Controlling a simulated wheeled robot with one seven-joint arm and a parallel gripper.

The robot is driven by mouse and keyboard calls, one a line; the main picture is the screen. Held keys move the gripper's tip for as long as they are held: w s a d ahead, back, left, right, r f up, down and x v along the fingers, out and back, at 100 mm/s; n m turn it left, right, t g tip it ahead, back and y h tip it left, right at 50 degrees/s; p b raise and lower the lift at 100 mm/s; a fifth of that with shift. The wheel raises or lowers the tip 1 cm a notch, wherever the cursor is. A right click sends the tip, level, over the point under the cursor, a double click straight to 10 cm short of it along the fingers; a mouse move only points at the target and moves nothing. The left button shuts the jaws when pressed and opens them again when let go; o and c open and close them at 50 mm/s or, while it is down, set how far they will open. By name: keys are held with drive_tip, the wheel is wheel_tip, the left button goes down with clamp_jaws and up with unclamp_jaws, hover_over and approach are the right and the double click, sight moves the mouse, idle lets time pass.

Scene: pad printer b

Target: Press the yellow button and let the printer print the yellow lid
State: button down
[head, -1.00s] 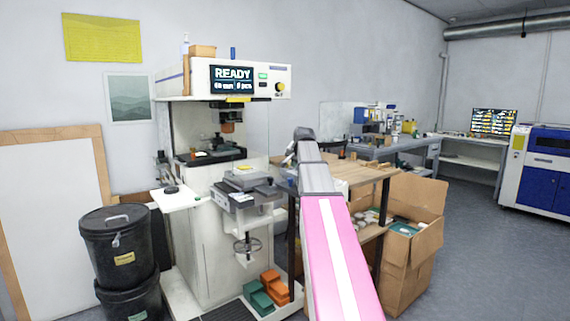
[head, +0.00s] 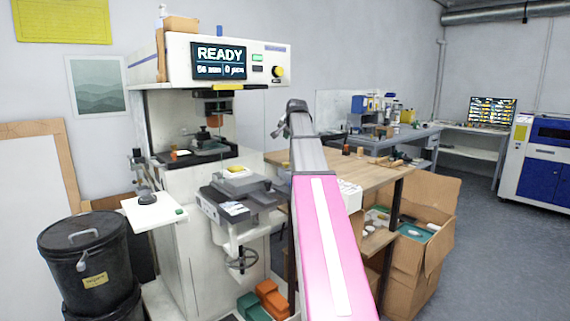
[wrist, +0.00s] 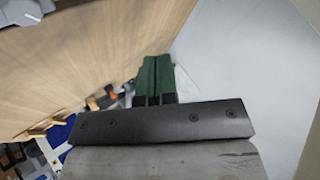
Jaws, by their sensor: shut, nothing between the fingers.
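The pad printer (head: 160,205) stands left of centre in the head view, and its screen (head: 219,61) reads READY. A round yellow and black control (head: 278,71) sits at the right of its front panel. A pale lid-like piece with yellow at its edge (head: 236,172) lies on the fixture (head: 215,207) at the front. It is too small to make out well. My arm reaches forward right of the printer, its far end apart from the panel. My gripper (wrist: 155,82) shows green fingers in the wrist view, shut and empty; its tips are not clear in the head view.
A white side shelf (head: 150,215) with a black knob juts from the printer's left. A wooden table (head: 345,175) stands under and right of my arm, with an open carton (head: 425,235) beside it. Black bins (head: 85,250) stand at left. Floor is free at right.

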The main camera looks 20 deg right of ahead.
sight(287, 163)
drive_tip(key=shift+f, duration=4.4)
drive_tip(key=shift+f, duration=0.1)
drive_tip(key=shift+f, duration=0.3)
